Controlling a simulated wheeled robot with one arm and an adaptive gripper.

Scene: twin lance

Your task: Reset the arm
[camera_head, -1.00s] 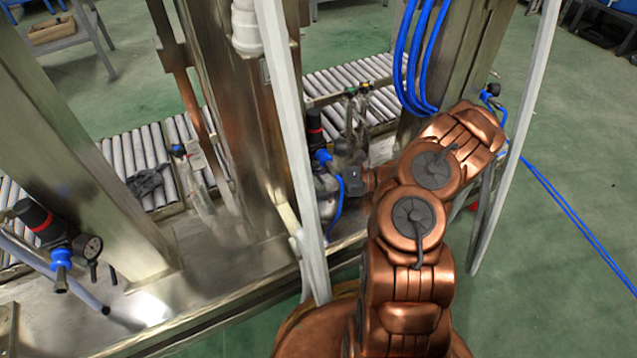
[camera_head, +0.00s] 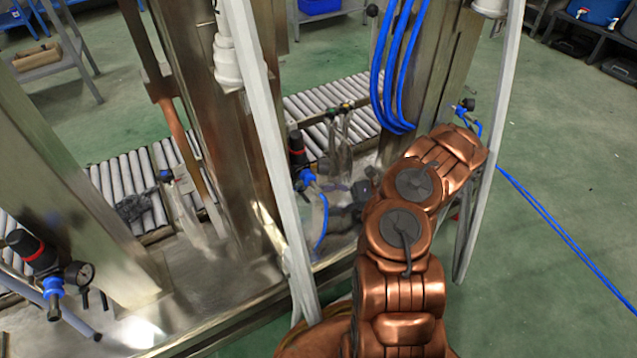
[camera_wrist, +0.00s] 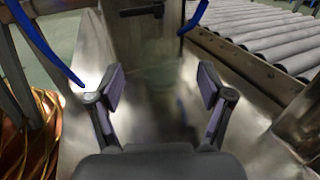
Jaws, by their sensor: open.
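My copper arm (camera_head: 405,225) rises in the head view and bends away toward the steel frame of the machine. My gripper (camera_wrist: 162,88) shows in the wrist view with its two dark fingers wide apart and nothing between them. Beyond the fingers is a shiny steel surface with a blurred reflection. In the head view the gripper is mostly hidden behind the arm; only a dark part shows left of the copper links. I cannot tell whether it touches the machine.
Steel posts (camera_head: 75,170) and a pale vertical bar (camera_head: 268,140) stand left of the arm. Blue hoses (camera_head: 395,75) hang above it. Roller conveyors (camera_head: 330,105) lie behind; rollers also show in the wrist view (camera_wrist: 265,35). Green floor (camera_head: 560,150) is open on the right.

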